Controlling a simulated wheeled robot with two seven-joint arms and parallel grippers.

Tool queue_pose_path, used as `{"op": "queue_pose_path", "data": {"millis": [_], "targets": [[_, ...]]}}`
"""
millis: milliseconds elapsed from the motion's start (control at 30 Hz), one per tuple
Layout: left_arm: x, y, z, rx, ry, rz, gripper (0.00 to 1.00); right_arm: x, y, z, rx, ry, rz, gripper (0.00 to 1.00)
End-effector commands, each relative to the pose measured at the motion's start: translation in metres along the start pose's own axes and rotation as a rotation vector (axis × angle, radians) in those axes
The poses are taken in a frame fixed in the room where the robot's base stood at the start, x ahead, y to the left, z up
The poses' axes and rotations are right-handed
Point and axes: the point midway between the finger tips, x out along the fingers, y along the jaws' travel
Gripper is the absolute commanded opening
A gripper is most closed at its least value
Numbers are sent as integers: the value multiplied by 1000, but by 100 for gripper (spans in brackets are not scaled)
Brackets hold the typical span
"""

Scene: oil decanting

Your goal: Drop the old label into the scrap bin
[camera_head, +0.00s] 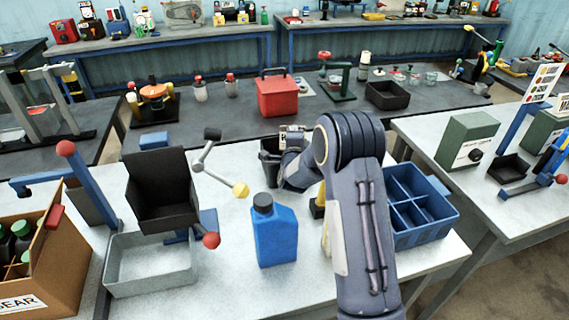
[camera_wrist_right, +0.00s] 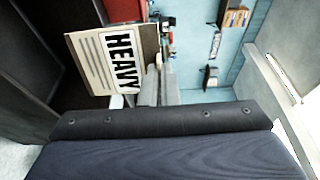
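The old label is a cream card printed "HEAVY" (camera_wrist_right: 98,66) in the right wrist view. It also shows as a small pale card (camera_head: 291,130) in the head view. My right gripper (camera_wrist_right: 152,88) is shut on the card's edge. In the head view the right gripper is mostly hidden behind my own wrist and forearm. A small dark bin (camera_head: 269,158), which looks like the scrap bin, stands just left of and below the label. Dark walls (camera_wrist_right: 28,75) at the left of the wrist view look like this bin, close to the card. My left gripper is not in view.
A blue jug (camera_head: 275,232) stands left of my right forearm. A blue divided crate (camera_head: 432,232) is to its right. A black hopper (camera_head: 161,190) over a grey tray (camera_head: 150,283) and a cardboard box (camera_head: 62,262) of bottles stand left.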

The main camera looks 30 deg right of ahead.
Motion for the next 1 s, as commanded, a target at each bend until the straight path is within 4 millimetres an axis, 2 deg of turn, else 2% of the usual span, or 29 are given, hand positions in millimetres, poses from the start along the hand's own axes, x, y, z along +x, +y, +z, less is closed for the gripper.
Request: {"op": "queue_pose_path", "data": {"millis": [200, 567, 767, 1000], "targets": [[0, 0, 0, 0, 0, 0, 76, 0, 20, 0, -2, 0, 1, 0], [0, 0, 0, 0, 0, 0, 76, 0, 24, 0, 0, 0, 0, 0], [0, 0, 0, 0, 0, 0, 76, 0, 24, 0, 0, 0, 0, 25], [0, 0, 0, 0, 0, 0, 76, 0, 24, 0, 0, 0, 0, 27]]}}
